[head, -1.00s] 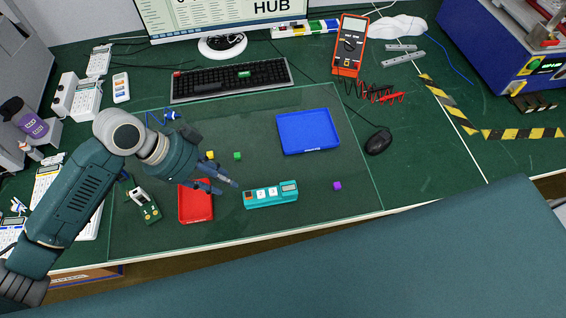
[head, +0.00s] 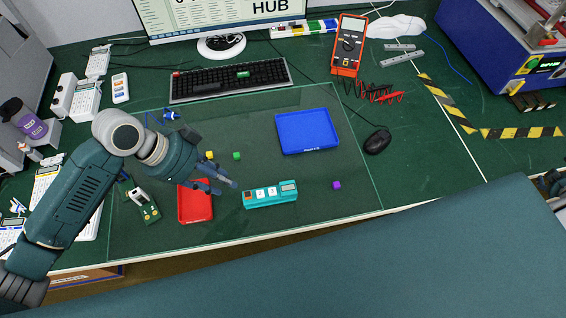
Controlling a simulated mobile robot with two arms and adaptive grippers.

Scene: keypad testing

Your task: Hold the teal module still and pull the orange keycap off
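The teal module (head: 270,202) lies on the clear mat, slightly tilted in the picture, with two white keys and a grey end panel on top. The orange keycap (head: 249,196) appears as a small orange-dark spot at its left end; it is too small to see in detail. My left gripper (head: 226,187) hangs over the right side of the red tray, just left of the module and apart from it. Its fingers look spread and empty.
The red tray (head: 186,216) lies under my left gripper, and a blue tray (head: 307,131) lies behind the module. Green (head: 236,156), yellow (head: 210,155) and purple (head: 337,185) cubes lie loose. A green-and-white device (head: 147,212) stands left. The mat right of the module is mostly clear.

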